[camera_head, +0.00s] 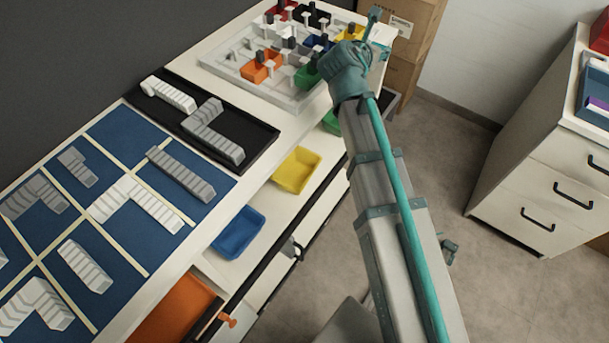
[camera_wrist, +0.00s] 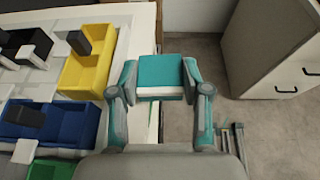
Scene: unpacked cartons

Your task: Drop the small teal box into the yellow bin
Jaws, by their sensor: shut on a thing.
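My gripper (camera_wrist: 160,82) is shut on the small teal box (camera_wrist: 160,71), which has a teal top and a white lower side. The box is between the two fingertips, held off to the right of the table edge in the wrist view. A yellow bin (camera_head: 297,170) sits on the lower ledge beside the table, apart from the gripper. Another yellow container (camera_wrist: 88,66) is on the table rack, left of the gripper in the wrist view.
A blue bin (camera_head: 238,233) and an orange bin (camera_head: 176,311) share the ledge with the yellow bin. The rack (camera_head: 228,62) holds coloured containers and upright pegs. Cartons (camera_head: 418,22) stand behind my arm. A white drawer cabinet (camera_head: 537,165) is at right, with open floor before it.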

